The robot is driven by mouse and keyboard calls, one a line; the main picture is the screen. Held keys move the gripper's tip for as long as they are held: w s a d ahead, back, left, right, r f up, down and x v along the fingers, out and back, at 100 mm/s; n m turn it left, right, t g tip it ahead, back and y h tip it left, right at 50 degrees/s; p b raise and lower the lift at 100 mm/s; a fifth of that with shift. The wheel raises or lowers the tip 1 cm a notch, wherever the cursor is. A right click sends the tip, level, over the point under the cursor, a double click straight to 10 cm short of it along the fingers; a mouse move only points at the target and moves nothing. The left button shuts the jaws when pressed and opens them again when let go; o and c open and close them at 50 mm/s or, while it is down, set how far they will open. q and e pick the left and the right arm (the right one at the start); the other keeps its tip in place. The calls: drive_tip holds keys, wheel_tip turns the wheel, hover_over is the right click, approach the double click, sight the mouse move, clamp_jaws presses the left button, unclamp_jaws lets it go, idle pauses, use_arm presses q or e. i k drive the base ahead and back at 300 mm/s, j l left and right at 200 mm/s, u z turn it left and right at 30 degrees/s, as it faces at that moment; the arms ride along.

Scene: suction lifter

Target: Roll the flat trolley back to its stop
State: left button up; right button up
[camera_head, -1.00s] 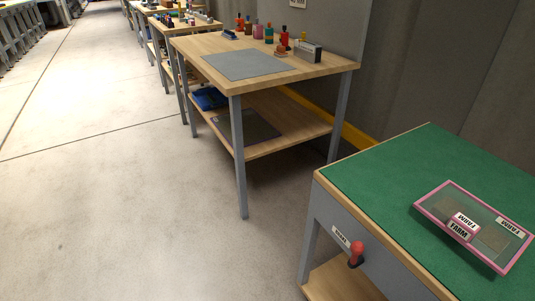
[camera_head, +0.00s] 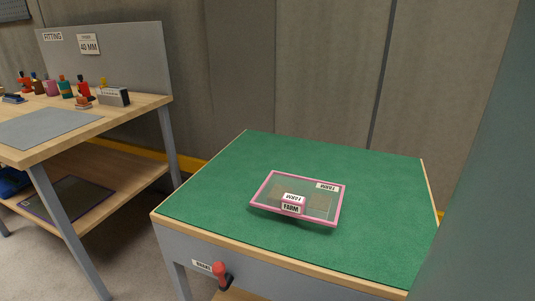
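No flat trolley and no stop can be made out in this view. A table with a green top (camera_head: 230,165) and a wooden edge stands in front of me. A pink-framed panel (camera_head: 268,212) with labels reading "FARM" lies on it. A red-knobbed lever (camera_head: 221,270) sits on the table's grey front, beside a small white label that is hard to read. Neither of my grippers shows in the view.
A wooden workbench (camera_head: 130,105) with a grey mat (camera_head: 45,128), several bottles and a grey backboard (camera_head: 125,58) stands at the left. Its lower shelf holds a dark flat panel (camera_head: 65,198). A large grey-green surface (camera_head: 480,170) blocks the right edge. A wall closes off the back.

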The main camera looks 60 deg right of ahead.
sight(388, 223)
drive_tip(key=k+z, duration=0.1)
drive_tip(key=z, duration=0.75)
drive_tip(key=k+l+z, duration=0.1)
drive_tip(key=z, duration=0.3)
drive_tip(key=l+z, duration=0.1)
drive_tip(key=z, duration=0.3)
drive_tip(key=k+l, duration=0.05)
